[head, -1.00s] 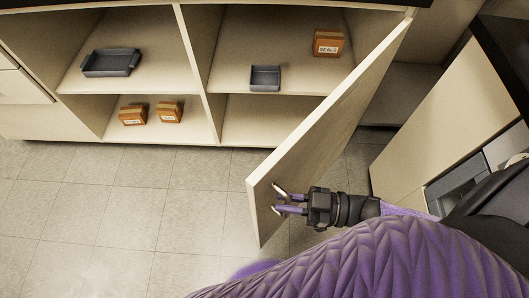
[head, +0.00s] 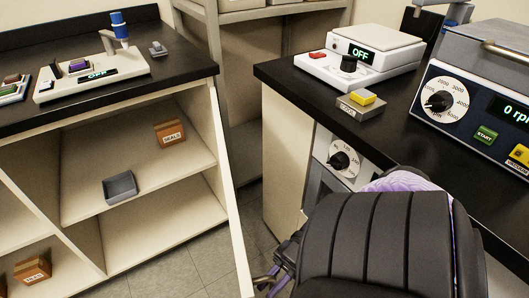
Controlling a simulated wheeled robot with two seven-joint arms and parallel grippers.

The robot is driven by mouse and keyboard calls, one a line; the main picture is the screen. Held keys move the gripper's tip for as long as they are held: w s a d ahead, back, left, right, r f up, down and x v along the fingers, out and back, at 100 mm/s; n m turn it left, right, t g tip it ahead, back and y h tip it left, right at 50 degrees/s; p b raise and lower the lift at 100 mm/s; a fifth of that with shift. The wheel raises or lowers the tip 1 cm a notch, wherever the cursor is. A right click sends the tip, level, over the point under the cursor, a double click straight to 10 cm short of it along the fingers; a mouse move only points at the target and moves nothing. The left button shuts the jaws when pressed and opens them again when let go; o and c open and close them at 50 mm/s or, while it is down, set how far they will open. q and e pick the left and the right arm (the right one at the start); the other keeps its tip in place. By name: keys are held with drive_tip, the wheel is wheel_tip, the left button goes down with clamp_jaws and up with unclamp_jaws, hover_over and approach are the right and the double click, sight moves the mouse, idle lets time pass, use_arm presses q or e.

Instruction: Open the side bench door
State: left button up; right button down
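The side bench door (head: 229,190) is a pale panel hinged at the right end of the bench. It stands open and I see it nearly edge-on, with the shelves exposed to its left. My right gripper (head: 266,284) is at the bottom edge of the view, beside the door's lower free end, on its right side. Its fingers are partly cut off, so I cannot tell whether they grip or touch the door. My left gripper is not in view.
Inside the bench are a grey tray (head: 120,188), a SEALS box (head: 169,133) and another orange box (head: 33,270). Right of the door, past a strip of floor, stands a second black-topped bench (head: 285,78) with instruments. My dark arm fills the lower right.

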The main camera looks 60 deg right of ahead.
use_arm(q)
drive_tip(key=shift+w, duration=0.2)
use_arm(e)
drive_tip(key=c, duration=0.7)
unclamp_jaws()
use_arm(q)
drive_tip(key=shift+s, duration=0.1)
use_arm(e)
drive_tip(key=shift+r, duration=0.1)
wheel_tip(320, 180, up, 10)
drive_tip(key=p, duration=0.7)
drive_tip(key=shift+p, duration=0.35)
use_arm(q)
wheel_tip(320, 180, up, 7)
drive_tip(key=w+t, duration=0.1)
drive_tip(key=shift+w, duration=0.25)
